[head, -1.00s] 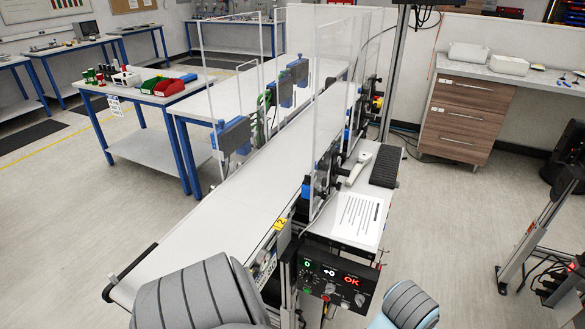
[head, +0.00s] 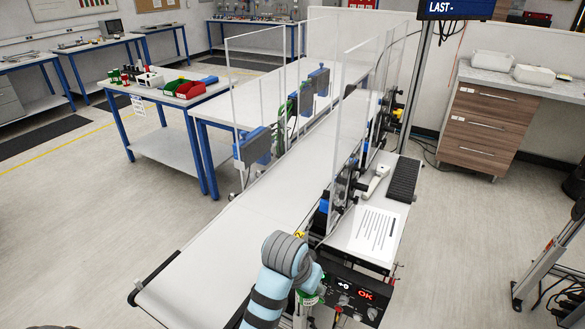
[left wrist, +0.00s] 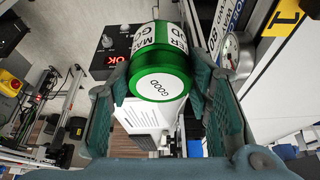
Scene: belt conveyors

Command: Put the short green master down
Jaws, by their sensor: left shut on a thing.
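The green master (left wrist: 165,70) is a green cylinder with a white label reading "GOOD" on its end cap and a white band with lettering. It is between the fingers of my left gripper (left wrist: 163,72), which is shut on it, in the left wrist view. In the head view my left arm reaches in from the bottom, and a bit of green (head: 311,298) shows beside its wrist, near the control panel (head: 345,295). The fingers are mostly hidden there. My right gripper is not in view.
The white belt conveyor (head: 230,235) runs away from me, with clear guard panels (head: 349,130) along it. Right of it, a shelf holds a paper sheet (head: 375,232), a white handheld device (head: 377,181) and a black ridged pad (head: 403,180). A side table (head: 165,150) carries colored bins.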

